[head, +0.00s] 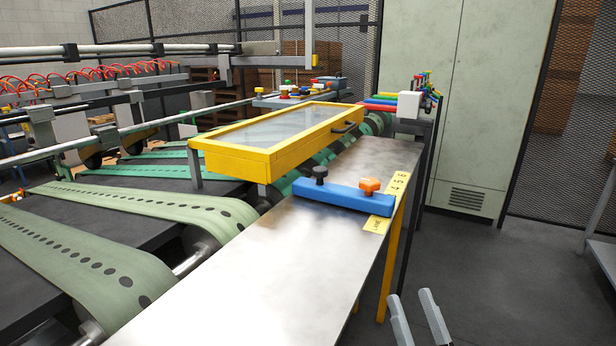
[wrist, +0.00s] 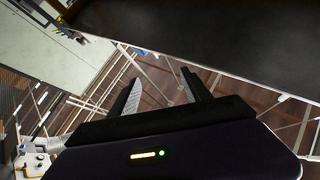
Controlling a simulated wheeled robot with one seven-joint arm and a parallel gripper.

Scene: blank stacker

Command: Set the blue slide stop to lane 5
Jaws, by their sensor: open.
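The blue slide stop (head: 342,194) is a long bar lying across the metal ledge in the head view. It has a black knob (head: 320,172) near its left end and an orange knob (head: 369,186) near its right end. Its right end lies over a yellow lane scale (head: 398,186), where 4, 5 and 6 seem to show beyond the bar and "LANE" on the near side. My gripper (head: 412,300) is low at the right, off the ledge's near side, open and empty. In the wrist view my gripper (wrist: 162,90) has its fingers apart with nothing between them; the stop is not seen there.
A yellow-framed clear guard (head: 240,157) with a black handle stands just behind the stop. The metal ledge (head: 260,260) is bare in front of it. Coloured levers (head: 400,100) stand at the ledge's far end. Green belts (head: 130,225) run at the left. Open floor lies at the right.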

